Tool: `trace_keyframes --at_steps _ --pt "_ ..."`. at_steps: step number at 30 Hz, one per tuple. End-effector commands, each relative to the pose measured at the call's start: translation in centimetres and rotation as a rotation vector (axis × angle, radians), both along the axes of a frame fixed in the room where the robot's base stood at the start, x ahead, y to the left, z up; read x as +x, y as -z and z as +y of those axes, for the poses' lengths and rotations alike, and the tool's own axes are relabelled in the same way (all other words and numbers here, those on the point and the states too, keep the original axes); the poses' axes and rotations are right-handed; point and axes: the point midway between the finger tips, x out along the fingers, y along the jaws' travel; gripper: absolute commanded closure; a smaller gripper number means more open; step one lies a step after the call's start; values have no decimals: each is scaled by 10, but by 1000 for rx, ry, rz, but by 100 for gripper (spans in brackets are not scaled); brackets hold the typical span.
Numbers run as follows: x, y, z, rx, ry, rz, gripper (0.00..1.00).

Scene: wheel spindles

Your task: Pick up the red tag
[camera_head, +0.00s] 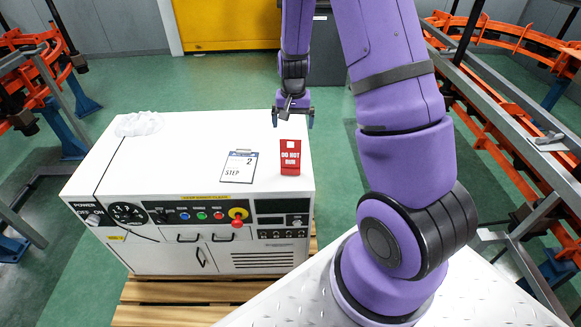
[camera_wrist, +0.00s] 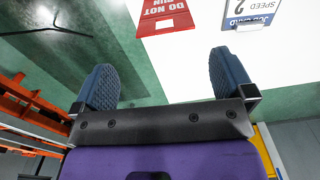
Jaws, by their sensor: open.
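The red tag (camera_head: 290,158) reads "DO NOT RUN" and rests on the white cabinet top (camera_head: 200,140) near its right front corner. It also shows in the wrist view at the top (camera_wrist: 166,14), partly cut by the frame edge. My gripper (camera_head: 294,119) is above the cabinet's back right edge, behind the tag in the head view. In the wrist view its two blue fingertips (camera_wrist: 163,82) are wide apart and empty, with the tag beyond them and not touching.
A white job card (camera_head: 239,166) lies left of the tag on the cabinet top and shows in the wrist view (camera_wrist: 254,15). A clear crumpled item (camera_head: 138,123) lies at the back left. Orange racks (camera_head: 510,35) stand to the right. Green floor is clear behind the cabinet.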

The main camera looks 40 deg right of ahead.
Motion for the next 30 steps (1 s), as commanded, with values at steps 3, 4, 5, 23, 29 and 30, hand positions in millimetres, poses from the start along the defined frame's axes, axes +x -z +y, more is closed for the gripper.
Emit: trace_keyframes --at_steps 3,4,5,23,29,30 --pt "-1 20 1 2 0 5 0" --pt "-1 24 0 1 0 3 0" --pt "-1 28 0 1 1 3 0" --pt "-2 87 10 1 -1 2 0" --pt "-1 95 10 1 -1 -1 0" --pt "-1 95 10 1 -1 -1 0"
